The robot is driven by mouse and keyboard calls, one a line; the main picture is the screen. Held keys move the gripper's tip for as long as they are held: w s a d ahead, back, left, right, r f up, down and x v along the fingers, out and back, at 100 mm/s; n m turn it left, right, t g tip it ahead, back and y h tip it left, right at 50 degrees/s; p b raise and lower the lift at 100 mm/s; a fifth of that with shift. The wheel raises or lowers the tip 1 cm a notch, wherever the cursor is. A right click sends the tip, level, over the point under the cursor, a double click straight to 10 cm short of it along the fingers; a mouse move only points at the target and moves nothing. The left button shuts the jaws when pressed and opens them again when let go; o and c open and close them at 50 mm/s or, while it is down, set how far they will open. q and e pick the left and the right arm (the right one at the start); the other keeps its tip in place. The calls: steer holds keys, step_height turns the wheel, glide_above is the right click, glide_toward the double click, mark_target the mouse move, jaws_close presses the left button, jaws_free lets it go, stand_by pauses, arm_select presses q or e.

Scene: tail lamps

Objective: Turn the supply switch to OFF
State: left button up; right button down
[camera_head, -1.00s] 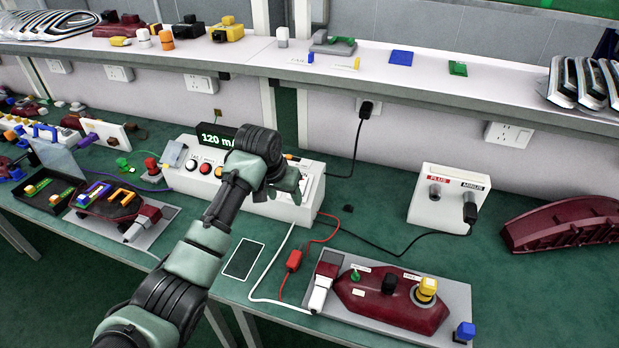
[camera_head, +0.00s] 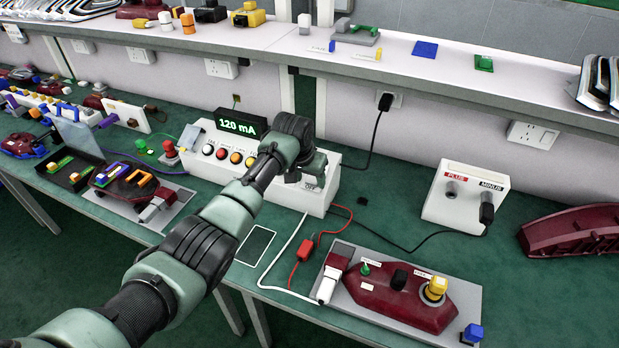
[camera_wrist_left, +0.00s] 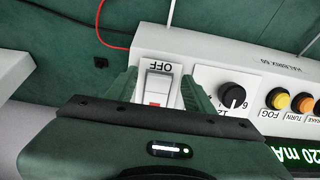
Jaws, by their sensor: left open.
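The supply switch (camera_wrist_left: 157,84) is a white rocker with a red mark, in a light frame on the white supply box (camera_head: 212,167). The word OFF shows upside down beside it in the left wrist view. My left gripper (camera_wrist_left: 160,82) is open, with one green finger on each side of the switch. I cannot tell whether the fingers touch it. In the head view my left gripper (camera_head: 305,168) is over the right end of the box and hides the switch. The box's display (camera_head: 240,125) reads 120 mA. My right gripper is not in view.
A black knob (camera_wrist_left: 232,95) sits beside the switch, then yellow and orange buttons. Red and white cables run to a tail lamp fixture (camera_head: 400,295) at the front right. A PLUS/MINUS terminal box (camera_head: 462,198) stands to the right. A shelf (camera_head: 400,70) runs behind.

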arm_select(q)
steer(key=shift+c, duration=0.3)
jaws_close()
steer(key=shift+s+t+p, duration=0.2)
steer(key=shift+t+p, duration=0.2)
steer(key=shift+p, duration=0.7)
steer(key=shift+f+t+h+p, duration=0.25)
steer(key=shift+t+h+p, duration=0.05)
steer(key=shift+p, duration=0.05)
steer(key=shift+f+t, duration=0.25)
steer(key=shift+t, duration=0.35)
steer(key=shift+o, duration=0.3)
jaws_free()
